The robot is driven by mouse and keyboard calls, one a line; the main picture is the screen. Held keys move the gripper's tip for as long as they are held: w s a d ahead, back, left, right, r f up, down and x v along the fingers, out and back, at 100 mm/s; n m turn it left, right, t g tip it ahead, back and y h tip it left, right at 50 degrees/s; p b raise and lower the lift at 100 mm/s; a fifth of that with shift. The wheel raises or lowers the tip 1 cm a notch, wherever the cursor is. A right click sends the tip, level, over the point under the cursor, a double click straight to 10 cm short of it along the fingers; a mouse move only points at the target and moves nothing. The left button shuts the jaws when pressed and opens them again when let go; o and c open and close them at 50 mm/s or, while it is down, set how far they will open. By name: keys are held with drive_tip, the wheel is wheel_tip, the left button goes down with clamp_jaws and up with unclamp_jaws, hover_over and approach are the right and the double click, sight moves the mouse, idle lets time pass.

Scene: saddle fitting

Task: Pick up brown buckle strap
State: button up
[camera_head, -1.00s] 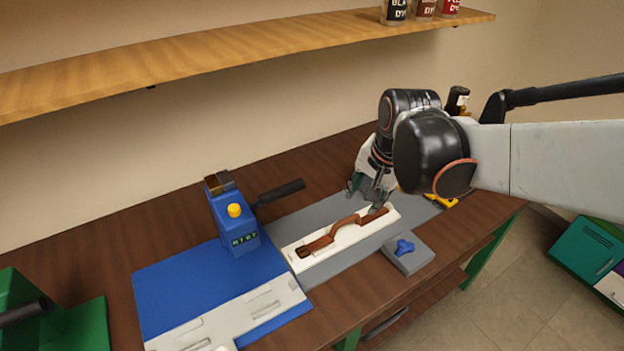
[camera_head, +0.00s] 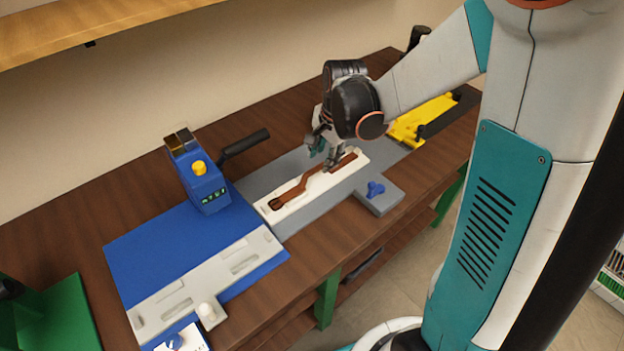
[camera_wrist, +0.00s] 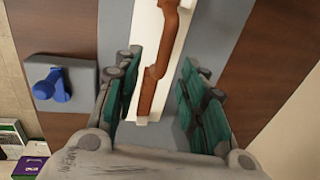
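The brown buckle strap (camera_head: 305,186) lies lengthwise on a white block (camera_head: 331,184) on the workbench. A dark buckle end (camera_head: 276,203) shows at its left end. My gripper (camera_head: 325,159) is over the right part of the strap. In the wrist view my gripper (camera_wrist: 160,98) is open, with a green-padded finger on each side of the strap (camera_wrist: 157,72) and clear gaps between. The near end of the strap lies between the fingers. I cannot tell the exact height of the fingertips above the block.
A grey plate (camera_head: 250,180) lies under the block, with a blue knob (camera_head: 375,188) in front. A blue press (camera_head: 200,180) with a black handle stands to the left, beside a blue mat (camera_head: 150,245). A yellow fixture (camera_head: 420,119) lies at the right.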

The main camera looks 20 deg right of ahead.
sight(319, 166)
drive_tip(key=shift+w+a+f+b, duration=0.2)
drive_tip(key=shift+f+b, duration=0.25)
drive_tip(key=shift+f, duration=0.55)
drive_tip(key=shift+w+a+f+b, duration=0.15)
drive_tip(key=shift+w+f+b, duration=0.2)
drive_tip(key=shift+f, duration=0.7)
drive_tip(key=shift+w+a+f+b, duration=0.15)
drive_tip(key=shift+f+b, duration=0.35)
drive_tip(key=shift+f, duration=0.5)
drive_tip(key=shift+s+r, duration=0.1)
clamp_jaws()
